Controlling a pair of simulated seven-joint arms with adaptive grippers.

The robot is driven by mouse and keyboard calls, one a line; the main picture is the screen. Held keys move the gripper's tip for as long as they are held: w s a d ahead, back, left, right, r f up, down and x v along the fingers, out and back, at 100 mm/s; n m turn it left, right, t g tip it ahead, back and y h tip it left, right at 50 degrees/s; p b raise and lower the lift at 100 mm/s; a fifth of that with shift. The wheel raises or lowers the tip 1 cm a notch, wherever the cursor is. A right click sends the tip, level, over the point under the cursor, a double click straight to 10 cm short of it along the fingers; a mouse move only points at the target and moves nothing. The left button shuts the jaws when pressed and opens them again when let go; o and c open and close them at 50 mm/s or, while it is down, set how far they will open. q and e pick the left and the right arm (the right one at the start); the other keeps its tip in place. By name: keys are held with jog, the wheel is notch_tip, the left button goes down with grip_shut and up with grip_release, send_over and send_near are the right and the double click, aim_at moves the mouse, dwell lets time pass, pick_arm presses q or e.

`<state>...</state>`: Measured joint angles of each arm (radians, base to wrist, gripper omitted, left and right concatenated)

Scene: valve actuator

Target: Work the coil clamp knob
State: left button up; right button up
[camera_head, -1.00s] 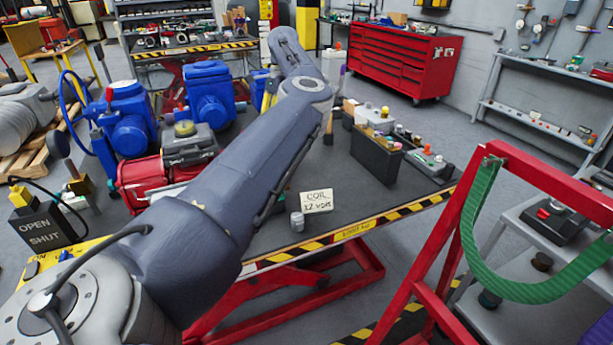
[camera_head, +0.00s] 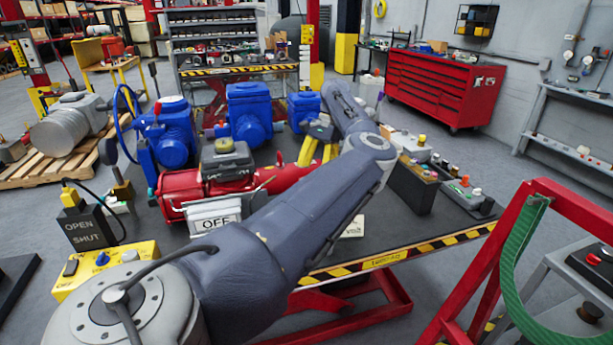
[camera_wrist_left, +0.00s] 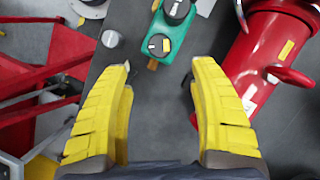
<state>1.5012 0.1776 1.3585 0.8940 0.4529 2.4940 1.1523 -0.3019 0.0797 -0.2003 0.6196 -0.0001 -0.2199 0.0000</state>
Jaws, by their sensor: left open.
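My left gripper (camera_head: 318,150) shows beyond my forearm in the head view, its yellow fingers pointing down over the bench. In the left wrist view its fingers (camera_wrist_left: 160,78) are apart with nothing between them. Just beyond the fingertips is a teal device (camera_wrist_left: 175,35) with a dark round knob (camera_wrist_left: 159,44) and a brass end. A small grey round knob (camera_wrist_left: 110,38) stands on the bench left of it. I cannot tell which knob is the coil clamp knob. The teal device is not seen in the head view. My right gripper is not in view.
A red actuator (camera_head: 180,188) lies on the bench, close right of the fingers in the wrist view (camera_wrist_left: 262,55). Blue actuators (camera_head: 250,115) stand behind. A dark box (camera_head: 412,188) and small parts occupy the bench's right. A red frame (camera_head: 480,255) stands at front right.

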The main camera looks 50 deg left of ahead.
pick_arm(q)
jog(key=x, duration=1)
jog(key=shift+f, duration=0.3)
jog(key=c, duration=1.3)
